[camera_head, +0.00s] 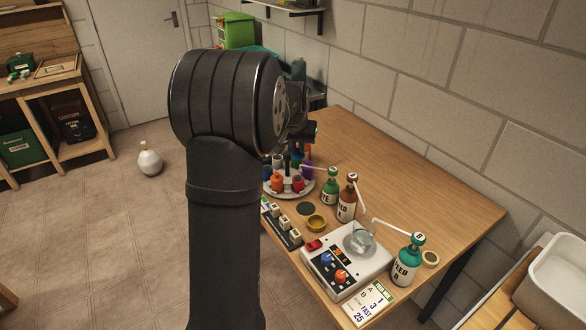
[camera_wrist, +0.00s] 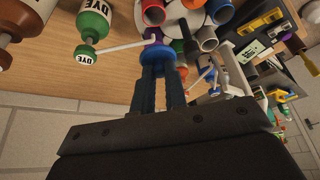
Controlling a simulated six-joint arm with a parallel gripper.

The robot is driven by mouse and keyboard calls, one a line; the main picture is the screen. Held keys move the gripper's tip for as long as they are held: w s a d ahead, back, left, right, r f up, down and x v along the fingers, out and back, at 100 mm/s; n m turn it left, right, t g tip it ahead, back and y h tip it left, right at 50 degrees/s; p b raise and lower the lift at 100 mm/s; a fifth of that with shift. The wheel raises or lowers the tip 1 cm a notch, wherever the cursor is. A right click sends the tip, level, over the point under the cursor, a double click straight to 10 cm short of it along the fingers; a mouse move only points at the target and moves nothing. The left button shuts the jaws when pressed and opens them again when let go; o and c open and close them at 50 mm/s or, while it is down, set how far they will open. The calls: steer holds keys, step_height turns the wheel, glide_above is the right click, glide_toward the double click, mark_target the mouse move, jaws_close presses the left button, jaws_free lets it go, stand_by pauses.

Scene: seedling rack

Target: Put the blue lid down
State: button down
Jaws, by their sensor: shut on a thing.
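In the wrist view, my gripper (camera_wrist: 161,88) is shut on the blue lid (camera_wrist: 154,53). A purple tube (camera_wrist: 152,34) shows just past the lid; I cannot tell whether the two touch. Red (camera_wrist: 153,13) and grey tubes stand close by in a white rack. In the head view, the round white rack (camera_head: 290,196) stands on the wooden table with orange (camera_head: 277,183), red (camera_head: 298,184) and purple tubes. My arm covers part of the rack there, and the lid cannot be made out clearly.
Green (camera_head: 330,190) and brown (camera_head: 346,204) spouted bottles stand right of the rack. A yellow dish (camera_head: 317,223) and dark disc (camera_head: 305,208) lie in front. A white device (camera_head: 333,282), a card (camera_head: 369,304) and another green bottle (camera_head: 405,265) are nearer. The table's right side (camera_head: 420,205) is clear.

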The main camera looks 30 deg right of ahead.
steer(key=s+f, duration=0.2)
steer(key=f, duration=0.2)
steer(key=s+f, duration=0.2)
steer(key=f, duration=0.2)
steer(key=s+a+f, duration=0.1)
steer(key=s+f, duration=0.1)
steer(key=f, duration=0.2)
steer(key=shift+s, duration=0.4)
steer(key=shift+f, duration=1.95)
steer(key=c, duration=1.9)
jaws_free()
steer(key=shift+f, duration=0.2)
steer(key=o, duration=0.4)
steer(key=shift+o, duration=0.2)
steer(key=shift+r, duration=0.15)
steer(key=v, duration=1.2)
